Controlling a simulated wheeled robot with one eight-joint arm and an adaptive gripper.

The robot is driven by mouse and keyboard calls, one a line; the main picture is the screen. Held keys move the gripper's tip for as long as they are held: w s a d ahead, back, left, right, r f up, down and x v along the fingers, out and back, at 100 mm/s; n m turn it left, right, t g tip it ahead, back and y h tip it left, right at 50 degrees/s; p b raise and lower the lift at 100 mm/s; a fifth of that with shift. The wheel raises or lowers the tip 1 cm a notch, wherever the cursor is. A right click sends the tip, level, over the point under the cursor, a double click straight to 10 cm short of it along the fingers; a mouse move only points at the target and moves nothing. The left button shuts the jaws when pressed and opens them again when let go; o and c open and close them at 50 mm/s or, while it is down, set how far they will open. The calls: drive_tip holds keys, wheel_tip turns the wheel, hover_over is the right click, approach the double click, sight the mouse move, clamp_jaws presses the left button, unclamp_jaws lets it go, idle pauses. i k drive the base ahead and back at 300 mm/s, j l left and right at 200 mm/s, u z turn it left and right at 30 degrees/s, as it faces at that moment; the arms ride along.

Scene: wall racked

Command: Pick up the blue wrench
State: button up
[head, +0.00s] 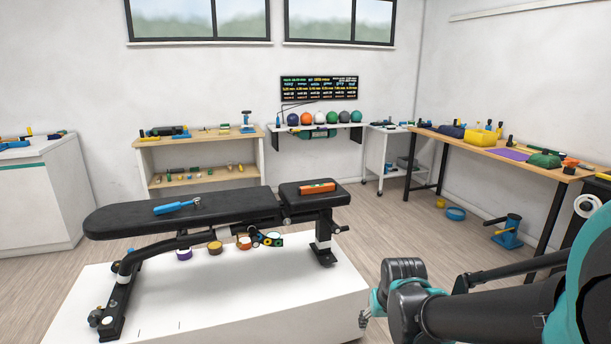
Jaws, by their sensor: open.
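The blue wrench (176,206) lies flat on the black padded bench (122,218), on the left part of its long pad. Its silver head points right. My gripper (367,308) is at the lower right, in front of the bench and to the right of the white platform's front part. It is open and well apart from the wrench. Its fingers are small in view and partly hidden by my arm.
An orange level-like tool (318,187) lies on the bench's right pad. The bench stands on a low white platform (200,312). A wooden shelf (210,142) and a long workbench (506,153) stand along the walls.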

sight(197, 204)
drive_tip(key=i+j, duration=0.45)
drive_tip(key=i+j+u, duration=0.1)
drive_tip(key=i+j, duration=0.35)
drive_tip(key=i, duration=0.2)
